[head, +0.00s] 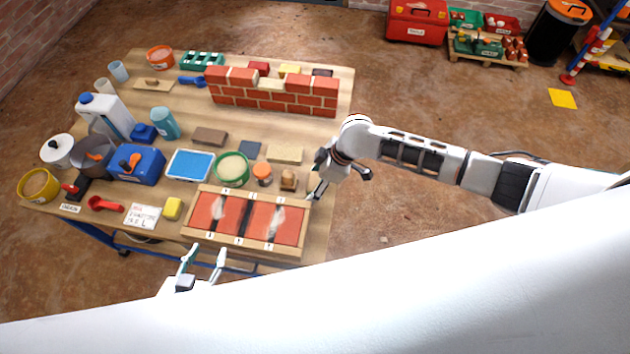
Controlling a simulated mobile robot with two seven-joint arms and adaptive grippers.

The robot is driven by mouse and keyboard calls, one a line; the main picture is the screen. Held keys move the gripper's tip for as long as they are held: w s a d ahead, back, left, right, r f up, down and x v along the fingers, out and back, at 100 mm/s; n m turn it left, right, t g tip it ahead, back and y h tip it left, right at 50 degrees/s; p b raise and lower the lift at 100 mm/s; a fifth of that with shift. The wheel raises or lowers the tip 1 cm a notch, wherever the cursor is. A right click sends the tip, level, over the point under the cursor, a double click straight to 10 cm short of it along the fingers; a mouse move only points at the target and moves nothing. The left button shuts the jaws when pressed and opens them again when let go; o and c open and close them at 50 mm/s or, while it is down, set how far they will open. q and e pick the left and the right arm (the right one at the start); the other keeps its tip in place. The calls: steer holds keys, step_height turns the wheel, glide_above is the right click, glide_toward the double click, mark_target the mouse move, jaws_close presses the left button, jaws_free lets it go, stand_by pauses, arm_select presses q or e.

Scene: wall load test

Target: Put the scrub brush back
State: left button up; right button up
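A small brown wooden piece (288,181) stands on the table just behind the framed red panel. It may be the scrub brush, but it is too small to tell. My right gripper (340,184) is at the table's right edge, to the right of that piece and apart from it. Its fingers are spread and nothing shows between them. My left gripper (205,254) is at the table's front edge, in front of the framed red panel (243,246). Its two fingers are apart and empty.
The wooden table (180,93) is crowded at the left with a white jug (105,115), a blue box (137,166) and tubs. A low brick wall (273,97) stands at the back. Open floor (420,250) lies right of the table.

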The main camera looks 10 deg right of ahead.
steer(key=shift+d+r, duration=0.1)
steer(key=shift+r, duration=0.4)
steer(key=p+v, duration=0.2)
steer(key=v, duration=0.8)
steer(key=s+a+m+t+y, duration=0.1)
steer(key=a, duration=0.2)
steer(key=s+a+m+t+y, duration=0.1)
steer(key=a, duration=0.2)
steer(key=s+a+f+m+t+y, duration=0.1)
steer(key=s+a, duration=0.1)
steer(key=a, duration=0.1)
steer(key=shift+s, duration=0.15)
steer(key=shift+s+d+m+t, duration=0.1)
steer(key=shift+s+m+t, duration=0.25)
steer(key=shift+t, duration=0.35)
steer(key=shift+s+d+f+m+t, duration=0.15)
steer(key=shift+d+m+t, duration=0.1)
steer(key=shift+m+t, duration=0.2)
steer(key=s+d+f+m+t+h, duration=0.2)
steer(key=s+d+m+t+h, duration=0.1)
steer(key=s+d, duration=0.6)
steer(key=d+m+h, duration=0.1)
steer(key=d, duration=0.3)
steer(key=shift+s+d+f+t, duration=0.35)
steer(key=shift+d+f, duration=0.05)
